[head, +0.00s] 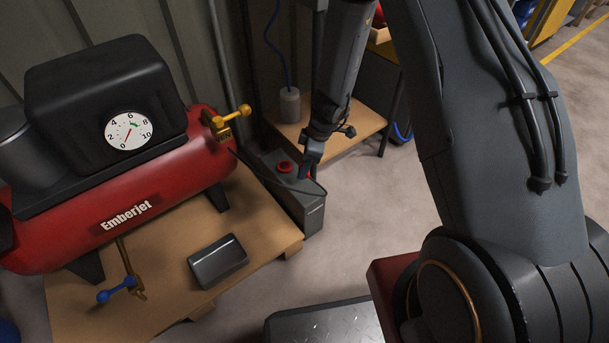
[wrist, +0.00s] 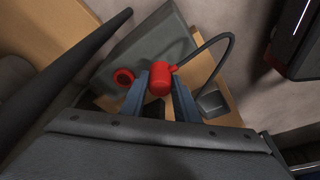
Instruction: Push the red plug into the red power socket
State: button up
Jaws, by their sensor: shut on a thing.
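The red plug (wrist: 160,83) is between the two fingertips of my gripper (wrist: 160,92) in the wrist view, with a dark cable looping away to the right. My gripper is shut on it. In the head view my gripper (head: 310,164) hides most of the plug. The red power socket (head: 284,167) is a red ring on top of a grey box (head: 313,212). In the wrist view the socket (wrist: 123,77) shows its dark opening just left of the plug. The plug and socket look apart; the height of the plug above the box is unclear.
A red compressor (head: 130,215) with a gauge, a yellow valve handle (head: 232,117) and a blue handle (head: 117,290) stands left of the box. A wooden shelf (head: 345,140) with a grey weight (head: 290,105) is behind. Bare floor lies right of the box.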

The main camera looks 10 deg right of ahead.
notch_tip(320, 180, up, 21)
jog(key=p, duration=0.4)
jog(key=shift+f+p, duration=0.15)
jog(key=shift+p, duration=0.15)
jog(key=shift+d, duration=0.1)
